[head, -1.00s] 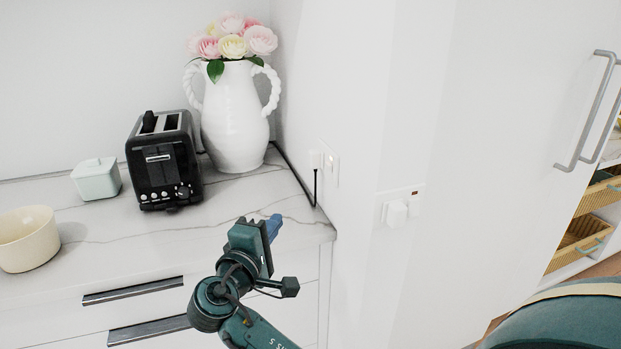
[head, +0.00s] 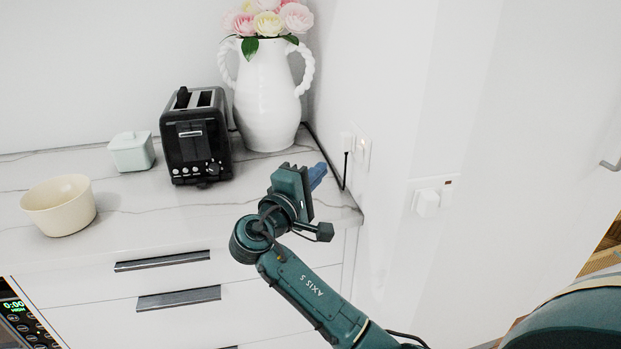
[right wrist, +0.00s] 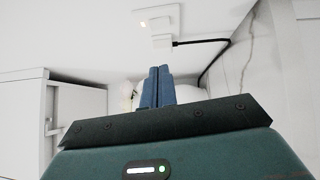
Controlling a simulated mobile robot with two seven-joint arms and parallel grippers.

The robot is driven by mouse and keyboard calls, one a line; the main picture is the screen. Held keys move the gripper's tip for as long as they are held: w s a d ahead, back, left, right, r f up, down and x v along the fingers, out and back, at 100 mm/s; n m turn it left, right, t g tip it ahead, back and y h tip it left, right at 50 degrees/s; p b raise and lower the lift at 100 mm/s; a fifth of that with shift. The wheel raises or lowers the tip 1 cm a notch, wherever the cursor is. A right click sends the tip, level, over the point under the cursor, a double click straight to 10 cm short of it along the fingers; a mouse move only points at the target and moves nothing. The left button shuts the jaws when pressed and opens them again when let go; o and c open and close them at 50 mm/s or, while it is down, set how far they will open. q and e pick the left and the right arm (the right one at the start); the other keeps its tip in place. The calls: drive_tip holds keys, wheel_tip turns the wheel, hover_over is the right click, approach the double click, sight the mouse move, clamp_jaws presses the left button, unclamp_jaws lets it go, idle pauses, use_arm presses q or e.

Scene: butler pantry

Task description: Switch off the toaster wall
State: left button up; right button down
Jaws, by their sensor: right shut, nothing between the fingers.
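The black toaster (head: 196,140) stands on the marble counter. Its black cord runs behind the white vase to a plug in a wall socket with a switch (head: 363,150) on the right wall, just above the counter. The socket and its small lit switch also show at the top of the right wrist view (right wrist: 158,24), with the plug and cord. My right gripper (head: 318,174) is over the counter's front right part, left of the socket and apart from it. Its blue fingers (right wrist: 157,87) are together and empty. My left gripper is not in view.
A second wall socket (head: 433,198) with a white plug is nearer on the same wall. The white flower vase (head: 267,100) stands in the corner. A cream bowl (head: 60,206) and a pale green lidded box (head: 131,151) are on the left. The counter's front middle is clear.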

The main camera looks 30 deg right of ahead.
sight(359, 154)
use_arm(q)
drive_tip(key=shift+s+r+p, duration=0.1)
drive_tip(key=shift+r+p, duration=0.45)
drive_tip(key=shift+p, duration=0.25)
use_arm(e)
drive_tip(key=shift+w+d+r, duration=0.15)
drive_tip(key=shift+w+d, duration=0.1)
drive_tip(key=shift+d, duration=1.05)
drive_tip(key=shift+w+d+r, duration=0.1)
drive_tip(key=shift+w+d, duration=0.2)
drive_tip(key=shift+d, duration=1.05)
drive_tip(key=shift+w+d+r, duration=0.15)
drive_tip(key=shift+w+d, duration=0.1)
drive_tip(key=shift+d, duration=1.05)
